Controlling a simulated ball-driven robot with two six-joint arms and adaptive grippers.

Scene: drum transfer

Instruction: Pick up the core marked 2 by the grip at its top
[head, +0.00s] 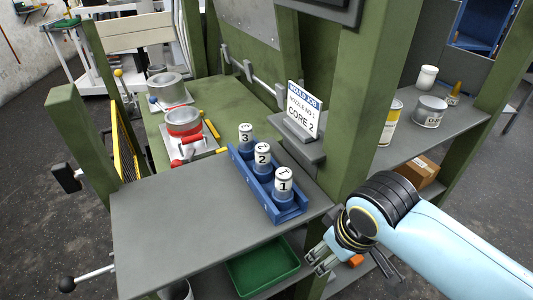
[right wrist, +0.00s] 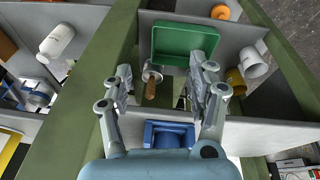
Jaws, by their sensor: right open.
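The core marked 2 (head: 262,158) stands upright in the middle of a blue rack (head: 243,178) on the grey shelf, in the head view. The core marked 3 (head: 245,134) stands behind it and the core marked 1 (head: 283,186) in front. My right gripper (head: 321,261) is in front and to the right of the rack, beyond the shelf edge, apart from the cores. In the right wrist view its two fingers (right wrist: 160,72) are spread, with nothing held between them. An end of the blue rack shows there; no core can be made out. My left gripper is out of view.
A sign (head: 303,108) reading CORE 2 stands behind the rack on a grey block. A green post (head: 365,100) rises right of it. A green tray (head: 262,268) lies below the shelf edge. The shelf left of the rack (head: 185,205) is bare.

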